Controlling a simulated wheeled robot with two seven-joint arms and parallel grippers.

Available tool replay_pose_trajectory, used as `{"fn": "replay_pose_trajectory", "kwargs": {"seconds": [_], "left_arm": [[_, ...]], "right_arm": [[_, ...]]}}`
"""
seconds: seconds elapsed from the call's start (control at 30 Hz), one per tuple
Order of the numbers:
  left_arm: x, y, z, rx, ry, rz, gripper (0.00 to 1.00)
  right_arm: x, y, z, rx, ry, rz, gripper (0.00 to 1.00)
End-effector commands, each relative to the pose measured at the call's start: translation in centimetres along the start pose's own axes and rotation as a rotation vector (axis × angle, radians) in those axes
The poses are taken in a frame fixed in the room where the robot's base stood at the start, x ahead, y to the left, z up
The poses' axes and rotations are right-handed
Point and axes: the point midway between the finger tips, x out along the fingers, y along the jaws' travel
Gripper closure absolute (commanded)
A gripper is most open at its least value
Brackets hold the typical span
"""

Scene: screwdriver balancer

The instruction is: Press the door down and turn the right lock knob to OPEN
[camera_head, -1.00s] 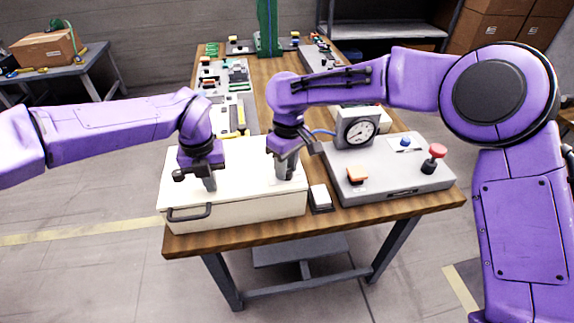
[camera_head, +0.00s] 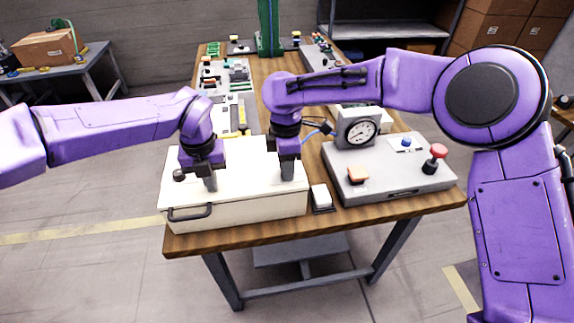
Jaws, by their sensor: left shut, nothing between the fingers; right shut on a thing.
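The white box with its door (camera_head: 240,195) on top sits at the near left of the wooden table. A dark handle (camera_head: 189,212) is on its front. My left gripper (camera_head: 211,188) is shut and empty, pointing down with its tips at the door's top surface. My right gripper (camera_head: 287,178) is shut, pointing down at the right part of the door. The right lock knob is hidden by the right gripper's fingers. A dark round knob (camera_head: 179,175) shows at the left of the door, beside my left gripper.
Boards and parts cover the table further back.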

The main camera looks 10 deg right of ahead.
Motion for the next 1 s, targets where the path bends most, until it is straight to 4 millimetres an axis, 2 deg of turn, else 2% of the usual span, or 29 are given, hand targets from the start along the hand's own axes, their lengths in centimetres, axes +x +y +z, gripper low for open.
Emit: {"fn": "replay_pose_trajectory", "kwargs": {"seconds": [0.4,0.97,1.0], "left_arm": [[0.33,0.02,0.01,0.003,0.001,0.002,1.0],[0.36,0.05,0.01,0.003,0.0,0.002,1.0],[0.36,0.05,0.01,0.003,0.0,0.002,1.0]], "right_arm": [[-0.05,-0.2,-0.26,-0.191,-0.005,-0.003,0.98],[0.0,-0.26,-0.32,-0.221,-0.006,-0.005,0.98],[0.0,-0.27,-0.33,-0.221,-0.006,-0.005,0.61]]}}
